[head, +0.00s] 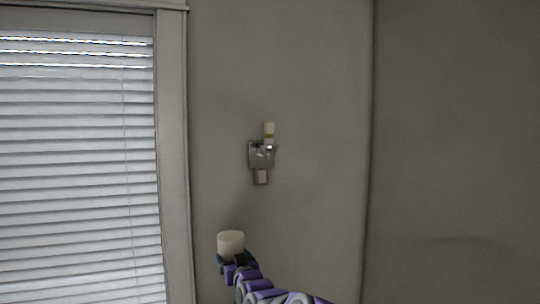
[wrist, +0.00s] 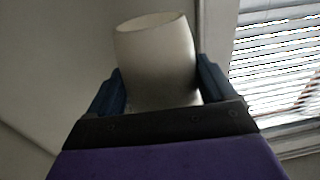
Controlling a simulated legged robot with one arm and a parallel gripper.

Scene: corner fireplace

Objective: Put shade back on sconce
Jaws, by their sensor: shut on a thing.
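The shade (head: 230,242) is a cream, open-topped cup shape, held upright at the end of my arm in the head view. In the wrist view the shade (wrist: 157,62) stands between the two blue fingers of my gripper (wrist: 163,88), which is shut on it. My gripper (head: 232,262) is below and left of the sconce (head: 262,156) in the head view. The sconce is a metal plate on the wall with a pale candle-like tube standing up from it and no shade around it. The shade and sconce are apart. The shade's lower part is partly hidden by the gripper.
A window with white blinds (head: 80,170) and a grey frame (head: 172,150) is left of the sconce. A wall corner (head: 371,150) runs down at the right. The wall between shade and sconce looks clear. The blinds also show in the wrist view (wrist: 275,75).

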